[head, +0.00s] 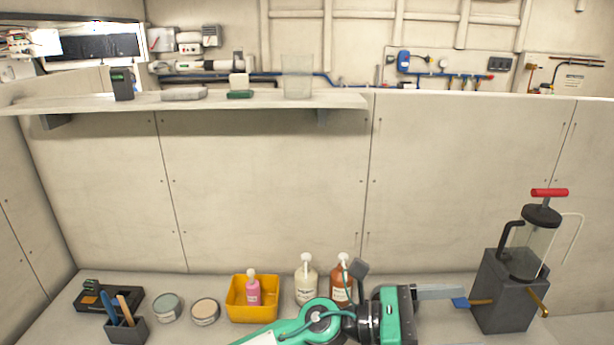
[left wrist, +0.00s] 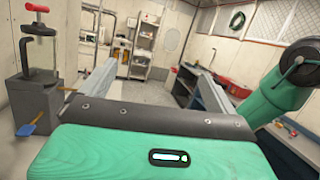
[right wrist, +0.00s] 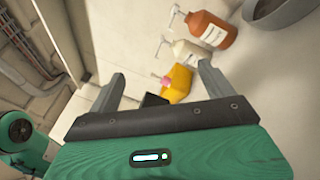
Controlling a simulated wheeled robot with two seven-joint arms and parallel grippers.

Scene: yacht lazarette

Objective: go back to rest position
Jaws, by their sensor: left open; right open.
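My left gripper (head: 442,292) is at the lower middle right of the head view, over the counter, with its fingers pointing right toward the pump unit. In the left wrist view its jaws (left wrist: 150,72) are apart with nothing between them. My right gripper (right wrist: 161,74) shows only in its own wrist view. Its fingers are apart and empty, above the counter, facing the yellow tub and bottles. The right arm is out of the head view.
The pump unit (head: 500,290) with a red handle stands right of the left gripper. A white bottle (head: 306,285), a brown bottle (head: 340,290) and a yellow tub (head: 252,313) stand on the counter behind my left arm. Tins and a tool holder (head: 127,331) lie left.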

